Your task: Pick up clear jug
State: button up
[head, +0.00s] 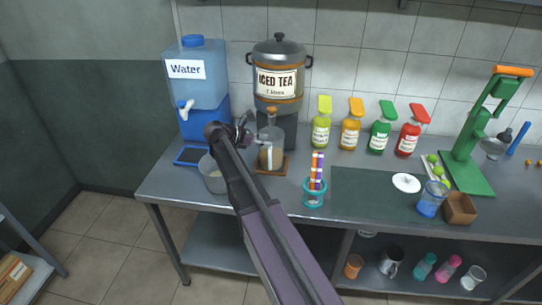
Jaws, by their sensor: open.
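A clear jug (275,149) stands upright on a small wooden board (284,165) on the steel counter, in front of the iced tea dispenser (280,75). Something pale shows in or against its lower part; I cannot tell which. My gripper (247,126) is open just left of the jug, near its upper part. It seems apart from the jug, but my arm and the small size make the gap hard to judge.
A blue water dispenser (203,90) stands at the left, with a grey pot (213,181) in front of it. A teal cup of straws (314,197) stands right of the jug. Several syrup bottles (350,130) line the wall. A green press (470,165) stands at far right.

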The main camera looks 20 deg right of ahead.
jog(key=shift+b+x, duration=0.3)
jog(key=shift+x, duration=0.9)
jog(key=shift+c, duration=0.2)
grip_shut()
